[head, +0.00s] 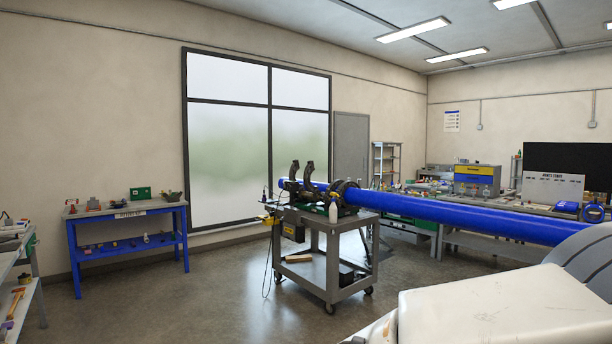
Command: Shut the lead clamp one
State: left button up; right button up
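The pipe fusion machine (317,203) sits on top of a grey wheeled cart (328,266) in the middle of the room. Two dark curved clamp jaws (308,174) stand raised at its left part. Another dark clamp (345,191) appears to be around the long blue pipe (470,215) further right. A short blue pipe end (285,183) shows behind the raised jaws. I cannot tell which clamp is lead clamp one at this distance. Neither of my grippers is in view.
A white bottle (333,212) stands at the machine's front. The long pipe runs right at about cart-top height. A blue workbench (128,209) stands at the left and grey benches (500,206) at the right. The floor (215,290) left of the cart is clear.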

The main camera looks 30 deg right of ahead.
aim_at(310, 168)
jog(key=z, duration=0.5)
jog(key=k, duration=0.6)
jog(key=z, duration=0.55)
jog(key=i, duration=1.8)
jog(key=u, duration=0.25)
jog(key=i, duration=2.25)
jog(key=u, duration=0.25)
jog(key=i, duration=3.1)
